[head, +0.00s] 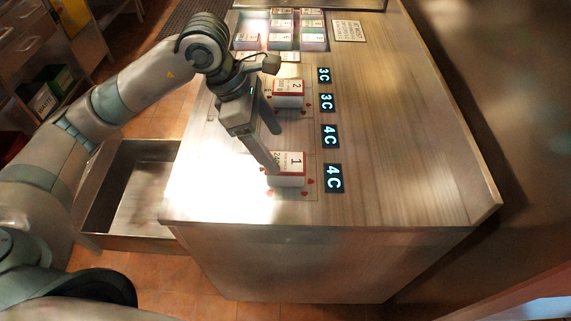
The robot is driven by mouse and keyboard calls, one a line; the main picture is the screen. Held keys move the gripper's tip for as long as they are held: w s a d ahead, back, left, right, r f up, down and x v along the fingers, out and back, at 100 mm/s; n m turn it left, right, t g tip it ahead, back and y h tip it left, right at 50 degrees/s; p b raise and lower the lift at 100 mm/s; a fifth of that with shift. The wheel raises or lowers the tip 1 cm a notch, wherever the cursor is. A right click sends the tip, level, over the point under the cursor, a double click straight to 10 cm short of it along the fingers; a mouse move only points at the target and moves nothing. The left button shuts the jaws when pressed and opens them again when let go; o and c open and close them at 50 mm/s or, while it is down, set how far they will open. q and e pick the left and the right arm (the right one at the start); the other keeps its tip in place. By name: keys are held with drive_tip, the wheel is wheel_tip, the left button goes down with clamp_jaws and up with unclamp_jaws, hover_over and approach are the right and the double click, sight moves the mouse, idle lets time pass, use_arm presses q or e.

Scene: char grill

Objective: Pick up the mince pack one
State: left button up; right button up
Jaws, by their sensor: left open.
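The mince pack one (290,164), a white block with a red stripe and a "1" on its label, sits on the counter near its front end. My left gripper (274,149) is open, coming in from the upper left. One finger reaches down to the left edge of pack one and overlaps it in the picture; I cannot tell if they touch. The other finger is farther back, between pack one and pack two (292,87). Nothing is between the fingers. My right gripper is not in view.
Pack two stands behind pack one. Several more packs sit in a tray (235,22) at the far end. Small displays reading 3C and 4C (333,178) line the right of the packs. The counter's right side (410,130) is clear. An open metal drawer (128,240) is at left.

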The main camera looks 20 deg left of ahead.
sight(283, 162)
use_arm(q)
drive_tip(key=shift+p+x, duration=0.45)
drive_tip(key=shift+x, duration=1.65)
drive_tip(key=shift+w+d+f+p, duration=0.1)
drive_tip(key=shift+w+f+p, duration=0.1)
drive_tip(key=shift+f+p, duration=0.4)
drive_tip(key=x, duration=0.1)
drive_tip(key=p+x, duration=0.1)
drive_tip(key=x, duration=0.1)
drive_tip(key=shift+w+a+p, duration=0.15)
drive_tip(key=shift+a+p, duration=0.1)
drive_tip(key=shift+p, duration=0.05)
drive_tip(key=shift+w+d+f, duration=0.1)
drive_tip(key=shift+d+f, duration=0.1)
drive_tip(key=shift+f, duration=0.35)
drive_tip(key=c, duration=1.3)
